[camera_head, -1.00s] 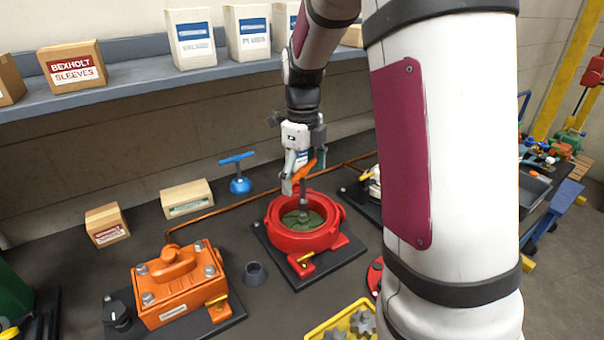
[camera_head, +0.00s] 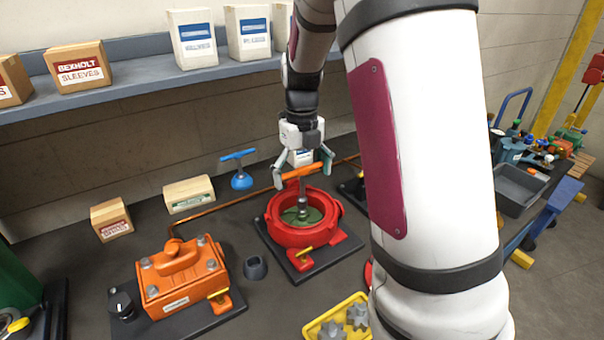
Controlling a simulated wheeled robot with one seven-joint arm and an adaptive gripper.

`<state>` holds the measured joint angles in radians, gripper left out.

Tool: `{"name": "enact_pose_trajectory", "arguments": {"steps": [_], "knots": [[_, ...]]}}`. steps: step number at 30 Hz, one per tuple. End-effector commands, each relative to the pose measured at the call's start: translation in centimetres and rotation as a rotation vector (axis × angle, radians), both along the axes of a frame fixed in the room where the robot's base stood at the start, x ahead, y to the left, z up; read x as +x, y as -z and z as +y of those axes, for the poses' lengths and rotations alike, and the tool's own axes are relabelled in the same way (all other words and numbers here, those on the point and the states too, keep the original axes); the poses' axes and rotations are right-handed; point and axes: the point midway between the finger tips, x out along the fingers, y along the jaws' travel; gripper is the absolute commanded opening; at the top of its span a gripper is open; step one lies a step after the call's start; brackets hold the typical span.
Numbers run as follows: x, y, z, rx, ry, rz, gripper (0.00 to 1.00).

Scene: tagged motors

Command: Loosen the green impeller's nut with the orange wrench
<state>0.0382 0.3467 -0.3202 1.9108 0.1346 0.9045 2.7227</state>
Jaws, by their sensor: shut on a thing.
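The orange wrench (camera_head: 303,172) is a T-shape with an orange crossbar and a grey shaft. My gripper (camera_head: 302,177) is above the red housing, with its fingers spread wide and closed on the crossbar near its two ends. The shaft points down, close to upright, into the open red round housing (camera_head: 277,237). The green impeller (camera_head: 289,216) lies inside it. The shaft's lower end is over the impeller's middle and hides the nut. I cannot tell how fully it sits on the nut.
An orange motor (camera_head: 180,277) stands at the front left, with a small dark cup (camera_head: 255,268) beside it. A blue T-handled tool (camera_head: 241,174) stands behind. A yellow tray (camera_head: 322,325) with grey gears is at the front. The shelf (camera_head: 130,88) holds boxes.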

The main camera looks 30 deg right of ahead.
Motion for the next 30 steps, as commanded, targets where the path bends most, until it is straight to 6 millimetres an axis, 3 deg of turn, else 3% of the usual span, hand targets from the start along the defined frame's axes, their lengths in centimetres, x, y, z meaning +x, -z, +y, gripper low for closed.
{"name": "enact_pose_trajectory", "arguments": {"steps": [18,30], "knots": [[0.0,2.2,0.0,0.000,0.000,0.001,0.48],[0.0,2.3,0.0,0.000,-0.011,0.000,0.48]]}}
